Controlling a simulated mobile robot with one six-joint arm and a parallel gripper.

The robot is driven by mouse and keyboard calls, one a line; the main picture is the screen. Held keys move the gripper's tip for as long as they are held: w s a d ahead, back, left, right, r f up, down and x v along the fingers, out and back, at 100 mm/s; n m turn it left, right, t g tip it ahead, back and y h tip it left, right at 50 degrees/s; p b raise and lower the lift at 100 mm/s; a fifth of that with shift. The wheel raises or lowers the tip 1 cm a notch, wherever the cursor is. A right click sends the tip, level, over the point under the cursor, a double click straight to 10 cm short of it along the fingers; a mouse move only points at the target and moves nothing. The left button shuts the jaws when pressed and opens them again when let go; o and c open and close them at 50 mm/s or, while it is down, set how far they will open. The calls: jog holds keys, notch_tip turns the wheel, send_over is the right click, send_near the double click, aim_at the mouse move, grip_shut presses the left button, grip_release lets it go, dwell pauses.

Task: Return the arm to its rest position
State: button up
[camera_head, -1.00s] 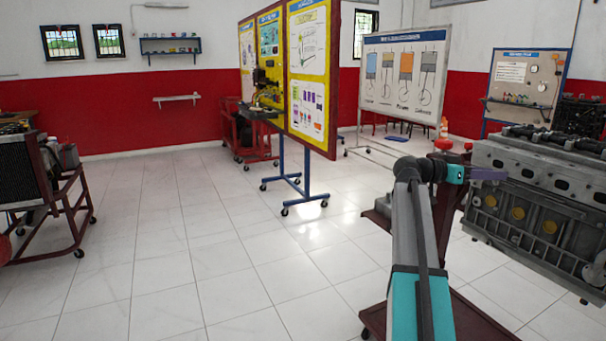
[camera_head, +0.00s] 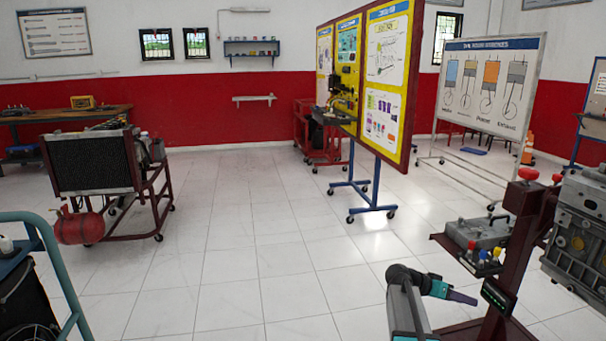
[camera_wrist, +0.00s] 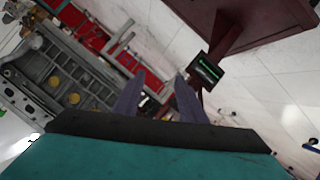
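My arm (camera_head: 408,305) reaches up from the bottom edge of the head view, bent at a dark joint. My gripper (camera_head: 462,298) points right, with purple fingers, in front of the red engine stand's post. In the wrist view the two purple fingers of my gripper (camera_wrist: 157,95) stand apart with nothing between them. The gripper is open and empty. The lower arm is cut off by the frame.
A red engine stand (camera_head: 515,265) with a grey engine (camera_head: 583,235) stands close on the right. A yellow poster board (camera_head: 385,85) stands behind. A radiator trolley (camera_head: 95,165) and a teal-framed cart (camera_head: 50,260) are left. The middle floor is clear.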

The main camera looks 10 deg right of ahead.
jog(key=s+a+f+n+y+p, duration=0.25)
jog(key=s+a+f, duration=0.35)
jog(key=a+f, duration=0.55)
jog(key=s+a+f+n+y+p, duration=0.25)
jog(key=s+a+f, duration=0.35)
jog(key=a+f, duration=0.5)
jog(key=s+a+f+n+g+y+p, duration=0.1)
jog(key=s+a+f+n+y, duration=0.2)
jog(key=s+a, duration=0.7)
jog(key=s+a+f+n+g+y+p, duration=0.1)
jog(key=s+a+f+n+g+y, duration=0.1)
jog(key=s+a+f+n+y, duration=0.2)
jog(key=s+a+f, duration=0.3)
jog(key=s+a, duration=0.4)
jog(key=s, duration=0.2)
jog(key=shift+s+a+f+g+y, duration=0.2)
jog(key=shift+s+a+g+y, duration=0.1)
jog(key=shift+s+y, duration=0.1)
